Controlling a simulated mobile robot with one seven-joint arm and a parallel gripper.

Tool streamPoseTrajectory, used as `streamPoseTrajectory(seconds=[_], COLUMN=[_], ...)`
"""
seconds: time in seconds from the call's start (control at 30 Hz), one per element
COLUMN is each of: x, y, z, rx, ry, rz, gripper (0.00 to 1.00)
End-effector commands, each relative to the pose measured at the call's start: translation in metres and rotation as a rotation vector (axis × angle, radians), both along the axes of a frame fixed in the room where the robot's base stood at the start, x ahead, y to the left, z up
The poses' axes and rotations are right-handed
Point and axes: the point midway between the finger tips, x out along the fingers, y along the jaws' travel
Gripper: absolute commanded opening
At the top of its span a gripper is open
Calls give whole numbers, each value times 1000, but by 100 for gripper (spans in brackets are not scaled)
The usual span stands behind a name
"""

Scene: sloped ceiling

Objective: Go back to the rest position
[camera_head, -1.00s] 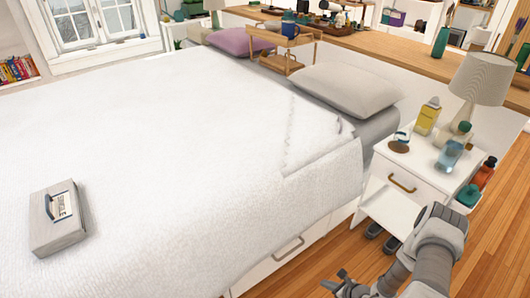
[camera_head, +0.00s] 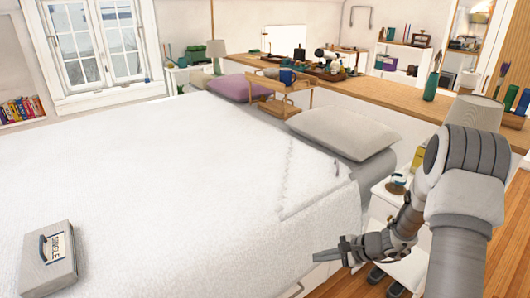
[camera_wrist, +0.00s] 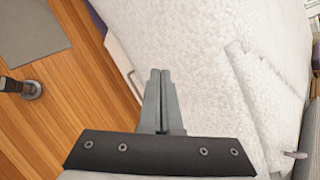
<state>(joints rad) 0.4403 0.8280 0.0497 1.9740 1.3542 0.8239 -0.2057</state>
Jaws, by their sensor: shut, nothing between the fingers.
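My gripper (camera_head: 328,257) is at the lower right of the head view, beside the near right part of the bed. In the wrist view its fingers (camera_wrist: 163,78) are together with nothing between them. My grey arm is raised at the right and bends down to the gripper. It hides much of the nightstand. The arm and gripper hold nothing.
The white bed (camera_head: 190,170) fills the middle and left, with a grey box (camera_head: 48,262) on it. The white nightstand (camera_head: 385,193) stands by the bed, with a lamp (camera_head: 475,110) behind my arm. Wooden floor (camera_wrist: 60,115) shows beside the bed.

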Motion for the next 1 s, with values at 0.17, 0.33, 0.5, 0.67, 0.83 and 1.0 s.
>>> streamPoseTrajectory(seconds=[0.17,0.33,0.5,0.67,0.83,1.0], x=[-15,-40,-70,-103,-138,-174], y=[22,39,52,59,60,56], z=[67,120,165,201,232,258], rx=[-107,-217,-338,-463,-608,-762], ry=[-86,-158,-227,-289,-351,-413], rz=[192,362,519,656,783,895], gripper=[0,0,0,0,0,0])
